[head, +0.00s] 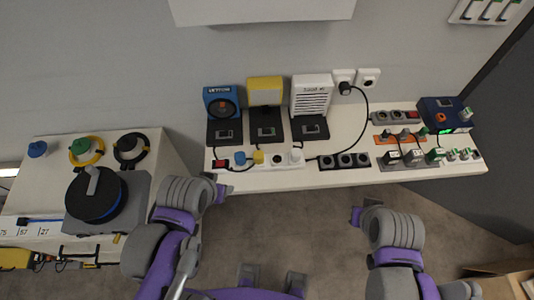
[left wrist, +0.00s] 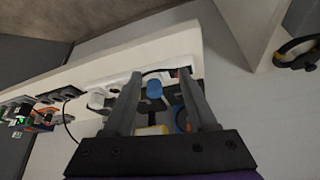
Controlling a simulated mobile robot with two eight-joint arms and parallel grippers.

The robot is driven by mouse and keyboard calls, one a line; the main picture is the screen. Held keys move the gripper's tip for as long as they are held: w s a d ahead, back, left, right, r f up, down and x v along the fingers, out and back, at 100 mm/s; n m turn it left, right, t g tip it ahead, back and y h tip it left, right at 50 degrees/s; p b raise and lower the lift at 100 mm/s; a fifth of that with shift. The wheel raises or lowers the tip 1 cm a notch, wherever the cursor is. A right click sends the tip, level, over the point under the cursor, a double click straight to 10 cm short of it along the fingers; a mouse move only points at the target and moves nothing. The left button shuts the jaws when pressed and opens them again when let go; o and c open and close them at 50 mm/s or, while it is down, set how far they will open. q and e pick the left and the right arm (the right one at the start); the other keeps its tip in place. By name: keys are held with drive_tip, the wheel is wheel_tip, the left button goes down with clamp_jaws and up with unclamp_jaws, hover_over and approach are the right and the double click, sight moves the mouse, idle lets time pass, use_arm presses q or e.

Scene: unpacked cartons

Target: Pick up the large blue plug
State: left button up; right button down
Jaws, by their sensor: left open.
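A blue plug (head: 240,158) stands in a white power strip (head: 275,160) near the front edge of the table, next to a yellow plug (head: 258,157). In the left wrist view the blue plug (left wrist: 155,88) appears between the two fingers, with no contact that I can make out. My left gripper (head: 222,188) is open and empty at the table's front edge, just in front of the plug. Another blue object, plug-like (head: 37,149), sits on the left table. My right gripper (head: 365,210) is in front of the table, away from the plugs; its opening is unclear.
A red-switched end (head: 219,164) of the strip lies left of the plug. Blue, yellow and white devices (head: 310,95) stand behind it. A black power strip (head: 344,160) is to the right. The left table holds a black cable reel (head: 95,198).

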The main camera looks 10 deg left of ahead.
idle(0.4)
use_arm(q)
wheel_tip(320, 180, up, 5)
drive_tip(key=n+g+b, duration=0.3)
drive_tip(key=g+b, duration=0.1)
drive_tip(key=g, duration=0.1)
hover_over(240, 156)
wheel_tip(240, 156, down, 11)
drive_tip(key=shift+r+b, duration=0.1)
drive_tip(key=shift+b, duration=0.2)
clamp_jaws()
